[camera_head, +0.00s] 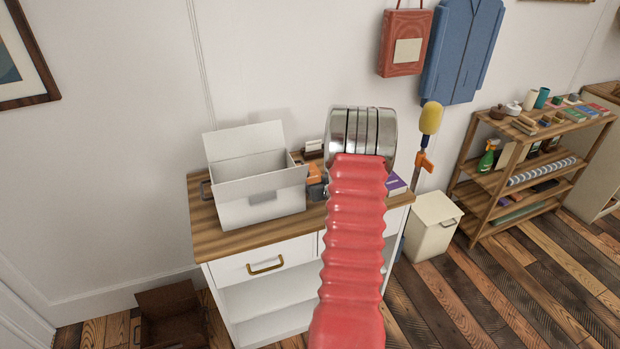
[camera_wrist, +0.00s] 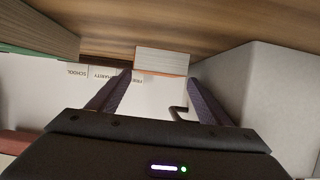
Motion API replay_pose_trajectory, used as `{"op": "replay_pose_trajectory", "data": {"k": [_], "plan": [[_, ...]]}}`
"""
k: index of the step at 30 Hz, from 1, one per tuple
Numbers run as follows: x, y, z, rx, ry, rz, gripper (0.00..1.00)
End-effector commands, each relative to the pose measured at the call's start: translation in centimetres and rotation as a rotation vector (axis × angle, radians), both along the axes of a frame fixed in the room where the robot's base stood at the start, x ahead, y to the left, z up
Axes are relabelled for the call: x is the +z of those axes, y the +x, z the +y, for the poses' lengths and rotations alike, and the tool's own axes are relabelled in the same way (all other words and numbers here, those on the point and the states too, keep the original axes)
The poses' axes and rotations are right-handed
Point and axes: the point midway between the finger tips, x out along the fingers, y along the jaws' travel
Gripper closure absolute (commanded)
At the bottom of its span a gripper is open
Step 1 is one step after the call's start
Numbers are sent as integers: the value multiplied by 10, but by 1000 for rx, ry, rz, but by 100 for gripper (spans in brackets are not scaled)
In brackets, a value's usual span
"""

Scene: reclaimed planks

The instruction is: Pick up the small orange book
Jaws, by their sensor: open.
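In the wrist view a small book (camera_wrist: 162,62) shows pale page edges with a thin orange cover edge along its lower side. It lies against the wooden top, ahead of my fingertips and roughly centred between them. My gripper (camera_wrist: 160,76) is open, its two dark fingers apart with nothing held. I cannot tell whether the tips reach beside the book.
An open white box (camera_head: 262,190) stands left on the wooden-topped cabinet (camera_head: 215,240). A pale grey wall (camera_wrist: 275,95) rises close right of my fingers in the wrist view. Larger books (camera_wrist: 35,35) lie at the left there. A purple book (camera_head: 396,185) sits right of my arm.

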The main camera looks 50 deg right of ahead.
Motion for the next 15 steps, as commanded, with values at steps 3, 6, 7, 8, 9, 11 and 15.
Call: {"op": "replay_pose_trajectory", "data": {"k": [3,6,7,8,9,11,15], "plan": [[0,0,0,0,0,0,28],[-2,2,-1,1,0,0,28],[-3,4,-2,1,0,0,28],[-4,5,-3,1,1,1,28],[-6,8,-5,1,1,1,28],[-8,13,-9,1,0,0,28],[-16,27,-17,3,-1,1,28]]}}
